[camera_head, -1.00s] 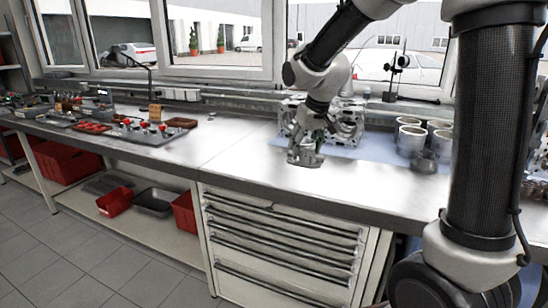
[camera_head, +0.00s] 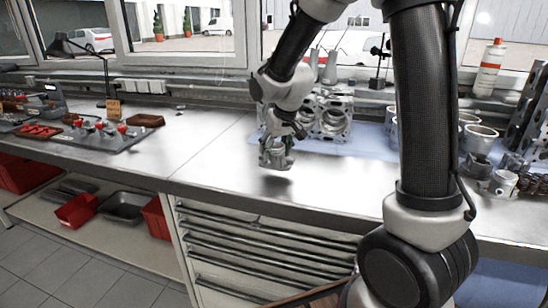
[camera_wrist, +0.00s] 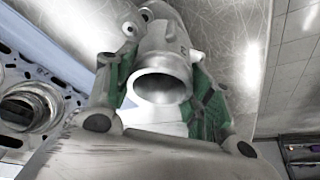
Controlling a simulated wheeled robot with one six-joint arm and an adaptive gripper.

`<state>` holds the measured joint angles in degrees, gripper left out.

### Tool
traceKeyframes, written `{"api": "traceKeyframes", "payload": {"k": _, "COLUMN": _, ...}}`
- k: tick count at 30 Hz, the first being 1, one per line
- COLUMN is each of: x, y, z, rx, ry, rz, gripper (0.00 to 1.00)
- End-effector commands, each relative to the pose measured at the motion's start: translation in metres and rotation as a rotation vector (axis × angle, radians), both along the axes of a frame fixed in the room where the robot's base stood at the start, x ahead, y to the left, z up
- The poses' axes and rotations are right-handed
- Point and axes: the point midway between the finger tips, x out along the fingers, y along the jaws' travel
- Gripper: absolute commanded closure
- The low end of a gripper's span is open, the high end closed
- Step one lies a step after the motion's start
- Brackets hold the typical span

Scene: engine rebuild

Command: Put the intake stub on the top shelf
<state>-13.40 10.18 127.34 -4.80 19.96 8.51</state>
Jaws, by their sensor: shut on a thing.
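The intake stub is a grey metal piece with a round open mouth. It shows large in the wrist view (camera_wrist: 165,75), between the green pads of my gripper (camera_wrist: 165,95). In the head view my gripper (camera_head: 277,145) is shut on the intake stub (camera_head: 275,158), just above the bench top, with a shadow below it. No top shelf can be made out for sure in these views.
The steel bench (camera_head: 215,150) is clear to the left of my gripper. An engine block (camera_head: 328,115) stands close behind it. Metal cylinders (camera_head: 480,138) and small parts are at the right. A tray with red-knobbed parts (camera_head: 105,135) lies at the left.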

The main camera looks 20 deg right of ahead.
Motion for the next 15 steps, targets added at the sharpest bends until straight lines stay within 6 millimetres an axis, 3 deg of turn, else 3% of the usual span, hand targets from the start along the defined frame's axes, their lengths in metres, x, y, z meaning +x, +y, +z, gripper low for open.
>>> {"api": "traceKeyframes", "payload": {"k": 6, "x": 0.000, "y": 0.000, "z": -0.029, "rx": 0.000, "ry": 0.002, "rz": 0.000, "gripper": 0.81}}
{"api": "traceKeyframes", "payload": {"k": 15, "x": 0.000, "y": 0.000, "z": -0.030, "rx": 0.000, "ry": 0.000, "rz": 0.000, "gripper": 0.81}}
